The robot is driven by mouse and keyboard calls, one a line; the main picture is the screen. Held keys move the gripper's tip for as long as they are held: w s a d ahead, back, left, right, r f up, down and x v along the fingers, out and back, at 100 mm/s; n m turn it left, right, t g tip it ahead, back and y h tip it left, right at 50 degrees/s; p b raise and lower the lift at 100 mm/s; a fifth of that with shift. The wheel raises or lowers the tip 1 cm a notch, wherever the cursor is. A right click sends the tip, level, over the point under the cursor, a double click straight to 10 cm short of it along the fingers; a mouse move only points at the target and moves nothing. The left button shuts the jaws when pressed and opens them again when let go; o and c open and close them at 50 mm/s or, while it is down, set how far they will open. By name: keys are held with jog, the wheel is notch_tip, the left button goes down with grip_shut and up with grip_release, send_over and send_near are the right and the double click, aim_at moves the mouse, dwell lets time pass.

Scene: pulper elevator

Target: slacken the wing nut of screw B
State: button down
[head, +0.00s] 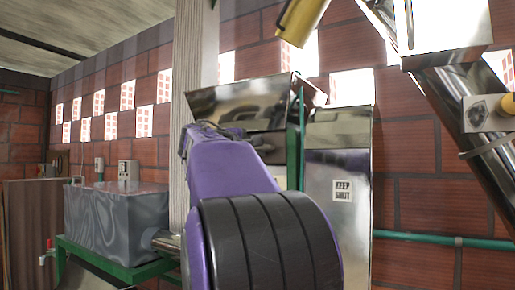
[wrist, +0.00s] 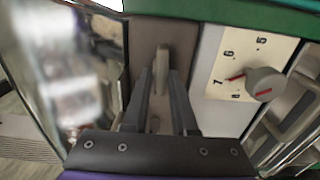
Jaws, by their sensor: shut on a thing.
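In the wrist view, my gripper (wrist: 161,75) has its two dark fingers closed in on a small grey upright piece, which looks like a wing nut (wrist: 162,56). The fingers hold it from both sides, against a brown-grey plate. No letter shows beside it, so I cannot tell from the picture which screw it belongs to. In the head view, my purple and black arm reaches toward the steel machine and hides both the gripper and the nut.
A pale dial plate with numbers and a grey knob (wrist: 264,84) with a red mark sits right of the fingers. A steel hopper (head: 250,103) and a steel panel with a "KEEP SHUT" label (head: 342,190) stand behind my arm.

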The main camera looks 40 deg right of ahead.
dwell(0.3)
jog(key=c, duration=0.7)
grip_release()
jog(key=b+v, duration=0.3)
jog(key=v, duration=1.4)
jog(key=shift+s+a, duration=0.1)
jog(key=shift+a, duration=0.1)
